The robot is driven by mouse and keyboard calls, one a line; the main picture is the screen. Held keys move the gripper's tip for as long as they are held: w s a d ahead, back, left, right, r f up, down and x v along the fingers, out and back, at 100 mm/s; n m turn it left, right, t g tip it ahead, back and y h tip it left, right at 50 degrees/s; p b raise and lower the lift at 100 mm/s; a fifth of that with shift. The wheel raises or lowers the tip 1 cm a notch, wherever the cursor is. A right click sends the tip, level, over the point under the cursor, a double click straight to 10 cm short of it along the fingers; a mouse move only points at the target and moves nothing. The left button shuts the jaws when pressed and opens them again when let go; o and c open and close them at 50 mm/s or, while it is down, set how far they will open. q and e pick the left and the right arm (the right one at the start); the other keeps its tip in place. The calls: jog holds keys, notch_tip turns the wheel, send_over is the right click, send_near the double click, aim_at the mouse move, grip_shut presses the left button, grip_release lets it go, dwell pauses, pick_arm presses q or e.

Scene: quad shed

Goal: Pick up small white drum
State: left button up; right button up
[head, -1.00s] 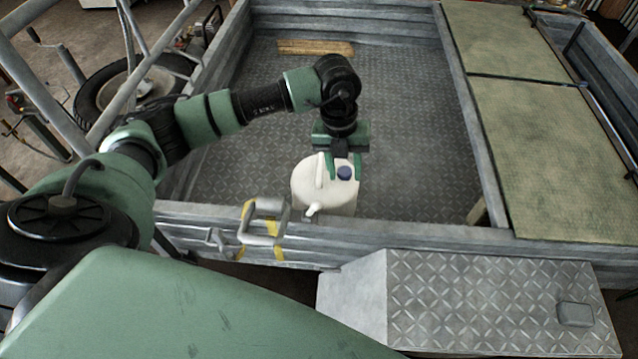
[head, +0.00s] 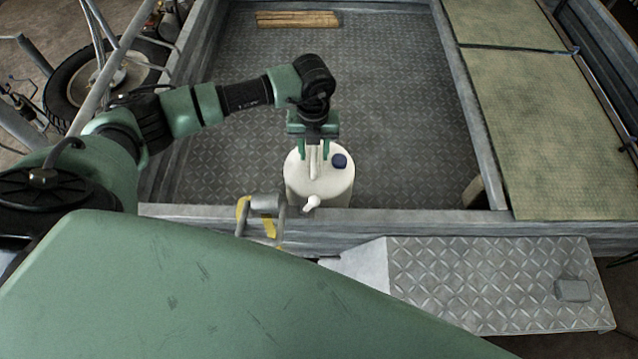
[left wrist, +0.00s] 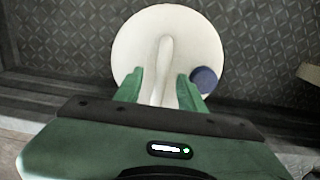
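The small white drum (head: 330,184) stands upright on the trailer's tread-plate floor, close to the near wall. It has a raised handle across its top, a dark blue cap (head: 340,160) to the right and a white spout (head: 311,204) facing me. My left gripper (head: 314,153) points down over the drum. In the left wrist view the open fingers (left wrist: 160,88) stand on either side of the drum's handle (left wrist: 163,58), with gaps between. The cap (left wrist: 204,80) lies just outside the right finger. My right gripper is not in view.
The grey near trailer wall (head: 400,220) runs just in front of the drum, with a metal step with yellow marks (head: 268,205) beside it. Wooden boards (head: 298,19) lie at the back.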

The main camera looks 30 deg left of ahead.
pick_arm(q)
grip_shut()
dwell(0.3)
jog(key=shift+w+r, duration=0.1)
dwell(1.0)
